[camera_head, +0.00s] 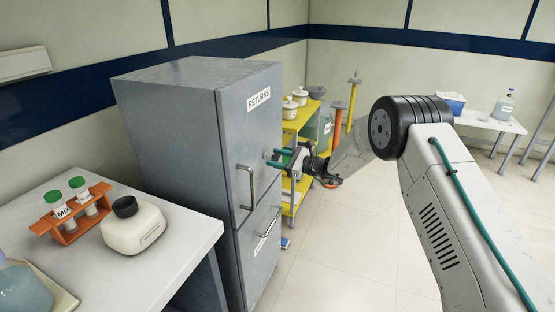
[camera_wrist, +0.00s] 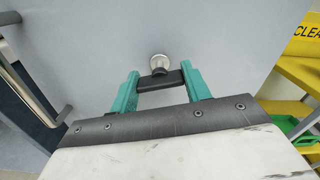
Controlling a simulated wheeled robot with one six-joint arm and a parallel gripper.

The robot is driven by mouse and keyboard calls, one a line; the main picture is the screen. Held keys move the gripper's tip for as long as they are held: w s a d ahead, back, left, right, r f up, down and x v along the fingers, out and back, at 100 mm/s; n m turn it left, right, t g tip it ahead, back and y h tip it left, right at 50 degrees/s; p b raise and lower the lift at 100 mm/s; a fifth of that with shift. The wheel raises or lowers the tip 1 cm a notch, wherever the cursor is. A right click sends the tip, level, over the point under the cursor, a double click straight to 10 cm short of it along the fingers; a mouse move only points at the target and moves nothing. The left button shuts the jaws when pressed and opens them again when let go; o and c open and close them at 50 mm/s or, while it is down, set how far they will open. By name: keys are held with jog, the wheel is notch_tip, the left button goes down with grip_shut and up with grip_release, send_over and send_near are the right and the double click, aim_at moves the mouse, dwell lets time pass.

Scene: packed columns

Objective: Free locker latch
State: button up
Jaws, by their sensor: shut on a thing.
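The grey locker (camera_head: 190,110) labelled RETURNS stands left of centre in the head view. Its upper door has a vertical metal bar handle (camera_head: 247,188), whose side also shows at the left of the wrist view (camera_wrist: 38,92). The latch, a round metal boss with a dark crossbar (camera_wrist: 160,80), sits on the door right of the handle. My gripper (camera_wrist: 161,76) has its teal fingers on either side of the crossbar and is shut on it. In the head view my gripper (camera_head: 282,158) reaches the door from the right, and its fingers largely hide the latch.
A yellow shelf cart (camera_head: 290,140) with white pots stands just behind and right of the locker. A white bench (camera_head: 180,230) with an orange tube rack (camera_head: 73,228) and a cream bottle (camera_head: 133,230) is at the left.

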jog(key=n, duration=1.1)
jog(key=shift+n, duration=2)
jog(key=shift+c, duration=0.2)
jog(key=shift+o, duration=0.2)
jog(key=o, duration=1)
jog(key=shift+c, duration=0.2)
jog(key=shift+d, duration=0.15)
jog(key=v, duration=0.7)
jog(key=shift+s+d, duration=0.15)
jog(key=shift+d, duration=0.1)
